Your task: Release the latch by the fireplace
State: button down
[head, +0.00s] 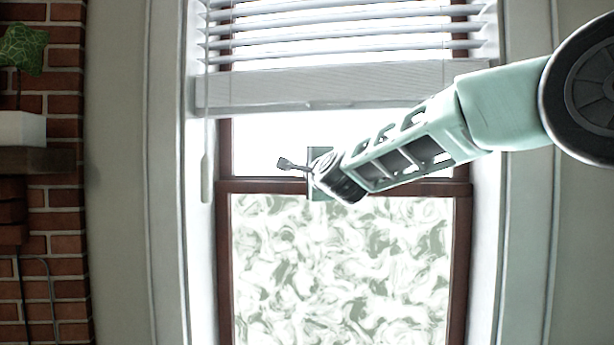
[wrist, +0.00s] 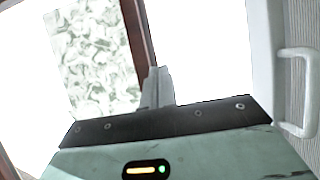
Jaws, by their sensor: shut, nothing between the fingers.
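The window (head: 342,270) stands right of the fireplace brick, with a dark brown meeting rail (head: 430,188) between its clear upper and patterned lower panes. I cannot make out a latch in either view; one on the rail could be hidden behind my gripper or arm. My gripper (head: 283,163) is in front of the window, pointing left, its fingertips a little above the rail in the head view. In the wrist view its fingers (wrist: 157,72) are together and empty, overlapping the end of the brown rail (wrist: 137,30). I cannot tell whether they touch it.
White blinds (head: 345,85) hang just above my gripper. A white handle (wrist: 300,92) shows at the right of the wrist view. A pale blind wand (head: 206,178) hangs left of my gripper. Red brick (head: 50,245) with a mantel shelf (head: 40,160) and plant (head: 24,48) is at far left.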

jog(key=shift+w, duration=0.1)
jog(key=s+a+f+n+g+y+b, duration=0.1)
jog(key=s+a+f+n+g, duration=0.2)
jog(key=s+f+n+g, duration=0.65)
jog(key=s+a+f+n+g+y+b, duration=0.15)
jog(key=s+f+n, duration=0.35)
jog(key=s+f, duration=0.95)
jog(key=s+d+f+n+g+h, duration=0.1)
jog(key=s+d+f+n+g, duration=0.1)
jog(key=s, duration=0.6)
jog(key=s+d+f+n+g+h, duration=0.2)
jog(key=s+d+f+n, duration=0.2)
jog(key=s, duration=0.5)
jog(key=s+d+f+n+g+h+b, duration=0.1)
jog(key=s+d+f+n+g+h, duration=0.1)
jog(key=s+d+f, duration=0.4)
jog(key=shift+s+d+f+n+g, duration=0.25)
jog(key=shift+s+f+n+g, duration=0.25)
jog(key=shift+s, duration=0.7)
jog(key=shift+r, duration=0.1)
